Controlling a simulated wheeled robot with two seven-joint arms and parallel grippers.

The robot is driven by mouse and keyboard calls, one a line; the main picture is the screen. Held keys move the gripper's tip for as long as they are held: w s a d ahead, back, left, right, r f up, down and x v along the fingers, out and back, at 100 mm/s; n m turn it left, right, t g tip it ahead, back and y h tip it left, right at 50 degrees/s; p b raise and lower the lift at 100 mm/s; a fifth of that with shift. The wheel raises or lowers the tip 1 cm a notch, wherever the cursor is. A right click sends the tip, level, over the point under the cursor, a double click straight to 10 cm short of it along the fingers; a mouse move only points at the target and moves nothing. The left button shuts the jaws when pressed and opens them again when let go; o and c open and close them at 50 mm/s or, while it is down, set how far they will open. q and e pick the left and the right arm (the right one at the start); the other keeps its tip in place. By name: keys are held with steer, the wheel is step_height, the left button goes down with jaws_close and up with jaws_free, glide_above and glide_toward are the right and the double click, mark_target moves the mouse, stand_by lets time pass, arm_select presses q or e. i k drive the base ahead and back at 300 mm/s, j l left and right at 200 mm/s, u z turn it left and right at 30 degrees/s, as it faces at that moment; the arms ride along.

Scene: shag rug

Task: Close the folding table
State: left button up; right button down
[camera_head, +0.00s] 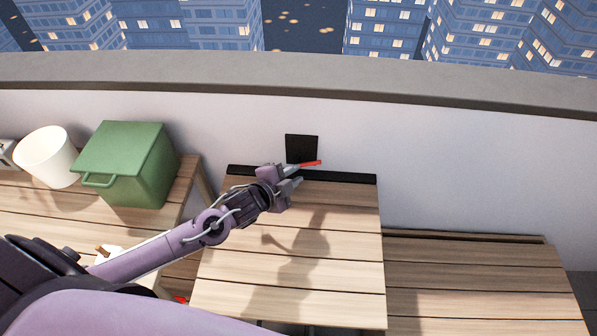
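The folding table (335,275) has a light wooden slatted top, which lies flat and unfolded in the middle of the head view. Its far edge meets a black bar (345,178) along the white wall, with a black square plate (301,149) above it. My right gripper is not in view.
A wooden bench (480,280) adjoins the table on the right. On the left, another wooden surface (35,205) bears a green lidded box (125,165) and a white bucket (47,156). The low wall (450,150) bounds the far side. The tabletop looks clear of objects.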

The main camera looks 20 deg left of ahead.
mark_target(318, 261)
steer(key=k+j, duration=0.2)
steer(key=k, duration=0.25)
steer(key=k+j, duration=0.2)
steer(key=k, duration=0.3)
steer(key=k+j, duration=0.25)
steer(key=k, duration=0.2)
